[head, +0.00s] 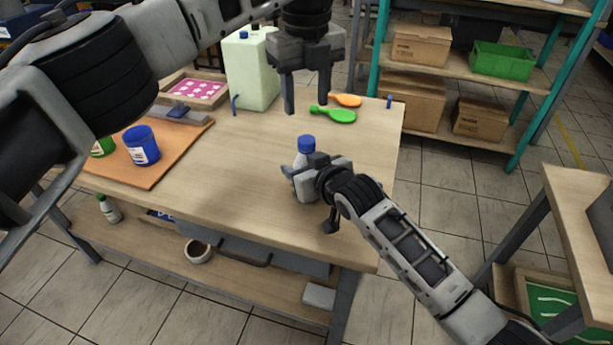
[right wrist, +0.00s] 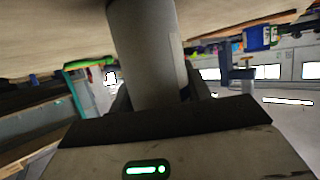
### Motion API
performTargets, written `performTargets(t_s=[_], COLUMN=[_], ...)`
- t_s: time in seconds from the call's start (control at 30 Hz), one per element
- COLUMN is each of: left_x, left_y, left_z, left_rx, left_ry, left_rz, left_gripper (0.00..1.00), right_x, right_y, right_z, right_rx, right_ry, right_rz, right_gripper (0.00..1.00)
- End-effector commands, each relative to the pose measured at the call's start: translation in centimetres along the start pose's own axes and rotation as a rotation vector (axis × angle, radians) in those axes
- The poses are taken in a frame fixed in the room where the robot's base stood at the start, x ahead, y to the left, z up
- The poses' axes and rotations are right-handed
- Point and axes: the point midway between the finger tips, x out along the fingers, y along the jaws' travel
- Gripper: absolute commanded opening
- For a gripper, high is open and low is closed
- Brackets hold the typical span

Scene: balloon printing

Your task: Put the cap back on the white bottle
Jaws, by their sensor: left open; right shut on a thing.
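The white bottle (head: 306,188) stands upright on the wooden table near its right front part. A blue cap (head: 306,142) sits on top of its neck; I cannot tell whether it is screwed tight. My right gripper (head: 308,178) is shut around the bottle's body and hides part of it. In the right wrist view the bottle (right wrist: 150,55) shows as a pale grey cylinder between the fingers, and its cap is out of view. My left gripper (head: 306,103) is open and empty, pointing down above the cap, with a gap between them.
A large pale green jug (head: 250,72), green (head: 333,114) and orange (head: 345,100) balloon-shaped pieces and a small blue piece (head: 389,102) are at the back. A blue jar (head: 141,146) stands on an orange board (head: 165,165) at left. The table's front middle is clear.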

Motion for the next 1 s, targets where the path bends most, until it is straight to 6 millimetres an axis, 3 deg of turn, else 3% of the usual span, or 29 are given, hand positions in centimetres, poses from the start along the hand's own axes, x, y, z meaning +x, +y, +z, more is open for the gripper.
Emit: performTargets(t_s=[0.27,0.7,1.0], left_x=[0.4,6.5,8.1], left_y=[0.0,0.0,0.0], left_z=[0.0,0.0,0.0], left_rx=[0.003,0.004,0.004], left_ry=[0.001,0.001,0.000], left_rz=[0.001,0.002,0.000], left_gripper=[0.47,0.47,0.47], right_x=[0.0,0.0,0.0], right_y=[0.0,0.0,0.0], right_z=[0.0,0.0,0.0], right_rx=[0.000,0.000,0.000], right_ry=[-0.001,-0.001,-0.001], right_rz=[0.001,0.000,0.000], right_gripper=[0.00,0.00,0.00])
